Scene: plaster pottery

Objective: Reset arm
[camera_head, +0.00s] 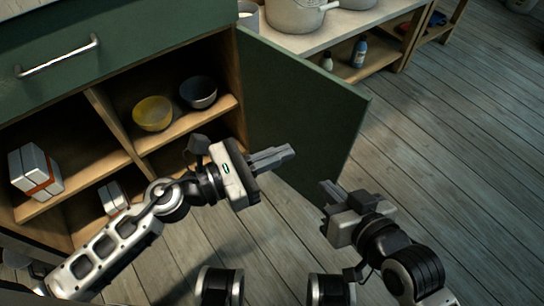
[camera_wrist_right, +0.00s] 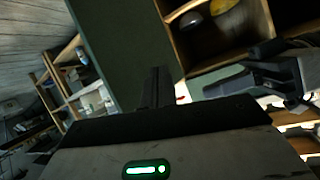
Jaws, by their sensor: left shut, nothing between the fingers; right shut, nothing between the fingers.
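My left gripper (camera_head: 272,157) reaches in from the left in the head view, in front of the open green cabinet door (camera_head: 300,105). Its fingers are together with nothing between them. My right gripper (camera_head: 328,188) is lower and to the right, over the wooden floor near the door's lower edge. Its fingers are shut and empty. In the right wrist view the shut fingers (camera_wrist_right: 157,88) point toward the green door, and part of my left gripper shows at the right (camera_wrist_right: 265,78).
The cabinet holds a yellow bowl (camera_head: 153,113) and a dark bowl (camera_head: 198,92) on a shelf, and white boxes (camera_head: 36,170) at the left. A low shelf unit with pots (camera_head: 296,14) and bottles (camera_head: 360,53) stands behind the door. The floor (camera_head: 450,140) at right is clear.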

